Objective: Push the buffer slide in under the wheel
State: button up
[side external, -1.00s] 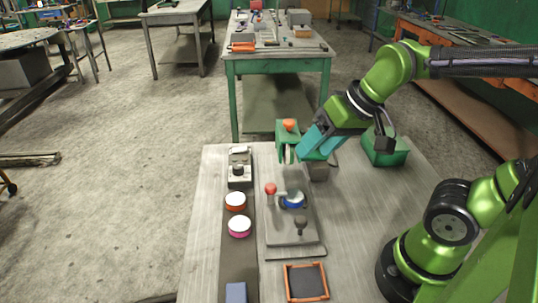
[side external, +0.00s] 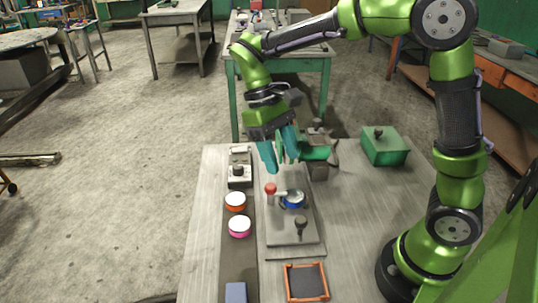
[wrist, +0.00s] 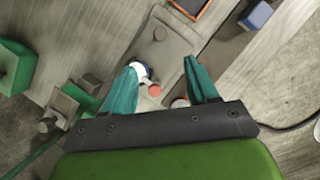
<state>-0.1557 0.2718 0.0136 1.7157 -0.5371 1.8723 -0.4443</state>
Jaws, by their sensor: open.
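The buffer slide appears to be the grey plate (side external: 283,231) with a dark upright knob (side external: 301,222) at its near end; it also shows in the wrist view (wrist: 172,48). A blue-rimmed round piece (side external: 293,200) sits on it beside a red ball handle (side external: 270,188). The green buffer head (side external: 317,153) stands at the far end, partly hidden by my gripper; I cannot make out its wheel. My gripper (side external: 285,167) is open and empty, fingers down, above the far part of the plate. In the wrist view its fingers (wrist: 160,68) are spread.
Left of the plate, a dark strip carries a grey device (side external: 239,170), an orange-rimmed puck (side external: 235,201), a pink-rimmed puck (side external: 239,227) and a blue block (side external: 236,292). An orange-framed tray (side external: 306,281) lies in front. A green box (side external: 384,146) stands at the back right. The right tabletop is clear.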

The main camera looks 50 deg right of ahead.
aim_at(301, 218)
jog(key=x, duration=1.5)
jog(key=shift+w, duration=0.1)
grip_shut()
